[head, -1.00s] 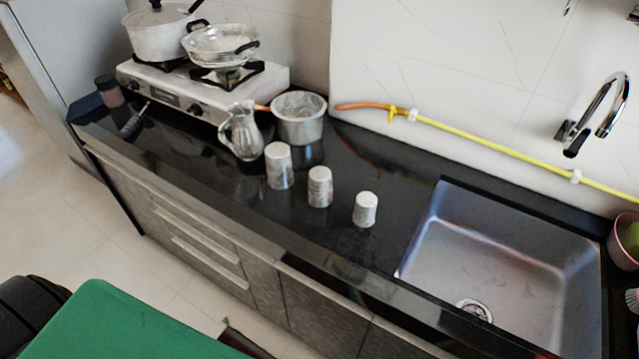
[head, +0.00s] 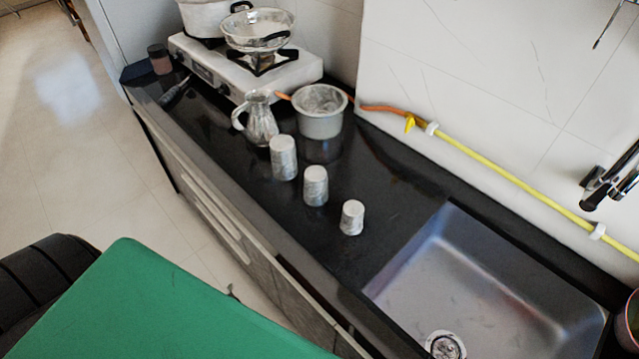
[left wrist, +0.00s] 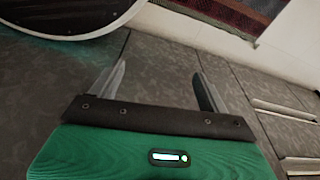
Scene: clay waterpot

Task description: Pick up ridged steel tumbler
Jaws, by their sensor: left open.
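Three silver-grey metal tumblers stand mouth-down in a slanting row on the black counter in the head view: a tall one (head: 283,158), a middle one (head: 315,186) and a short one (head: 352,217). I cannot tell clearly which has ridges. My left gripper (left wrist: 160,66) is open and empty in the left wrist view, facing dark grey cabinet fronts. No tumbler shows in that view. The left gripper does not show in the head view, and my right gripper is in neither view.
A metal pitcher (head: 259,121) and a grey pot (head: 321,112) stand behind the tumblers, near the stove (head: 210,68). The sink (head: 480,285) is to their right. A yellow hose (head: 505,178) runs along the wall. Counter around the short tumbler is clear.

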